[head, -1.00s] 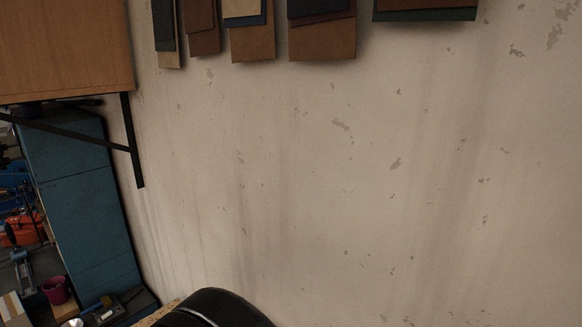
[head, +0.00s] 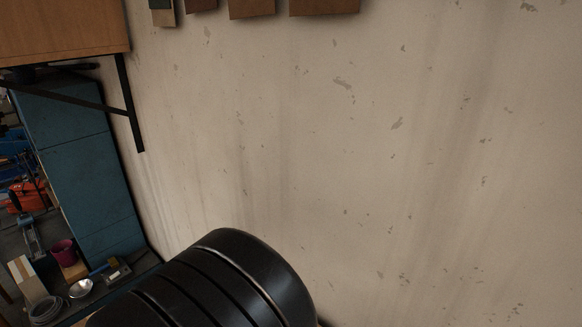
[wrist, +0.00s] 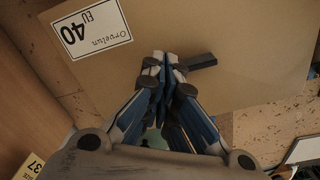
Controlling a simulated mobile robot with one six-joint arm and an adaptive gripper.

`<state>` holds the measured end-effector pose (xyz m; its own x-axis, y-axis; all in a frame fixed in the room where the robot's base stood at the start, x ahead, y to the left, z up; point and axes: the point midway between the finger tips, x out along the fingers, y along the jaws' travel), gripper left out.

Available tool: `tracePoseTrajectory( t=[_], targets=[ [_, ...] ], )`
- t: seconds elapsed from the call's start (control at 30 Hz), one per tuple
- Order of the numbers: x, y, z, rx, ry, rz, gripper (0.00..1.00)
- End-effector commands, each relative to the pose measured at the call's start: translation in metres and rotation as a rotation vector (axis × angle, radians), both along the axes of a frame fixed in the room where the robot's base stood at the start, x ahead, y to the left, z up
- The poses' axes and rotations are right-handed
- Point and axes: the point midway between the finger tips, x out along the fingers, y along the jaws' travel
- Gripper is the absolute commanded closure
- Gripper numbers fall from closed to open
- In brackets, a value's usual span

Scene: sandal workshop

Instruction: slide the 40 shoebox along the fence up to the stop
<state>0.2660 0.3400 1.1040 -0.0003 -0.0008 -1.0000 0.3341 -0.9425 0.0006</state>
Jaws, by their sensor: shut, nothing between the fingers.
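The 40 shoebox (wrist: 235,35) fills the upper middle of the wrist view as a plain brown face. Its white label (wrist: 87,28) reads "Orvelun EU 40" and appears upside down. My gripper (wrist: 167,62) is shut and empty, with its fingertips over the box face. I cannot tell whether they touch it. A short dark bar (wrist: 195,62) shows beside the fingertips. The fence and the stop cannot be made out for sure. The head view shows neither the shoebox nor my fingers.
A speckled tabletop (wrist: 265,130) shows around the box. A yellow "37" label (wrist: 32,165) is at the lower left. The head view shows a bare wall (head: 400,170), a wooden shelf (head: 60,30), a blue cabinet (head: 85,170), a metal bowl (head: 80,288) and a magenta cup (head: 63,252).

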Motion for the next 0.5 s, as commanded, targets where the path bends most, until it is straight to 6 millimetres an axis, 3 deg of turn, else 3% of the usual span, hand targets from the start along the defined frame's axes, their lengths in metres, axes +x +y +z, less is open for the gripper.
tracePoseTrajectory(
  t=[0.5],
  targets=[
    [0.0, 0.0, 0.045, 0.001, -0.001, 0.0, 1.0]
  ],
)
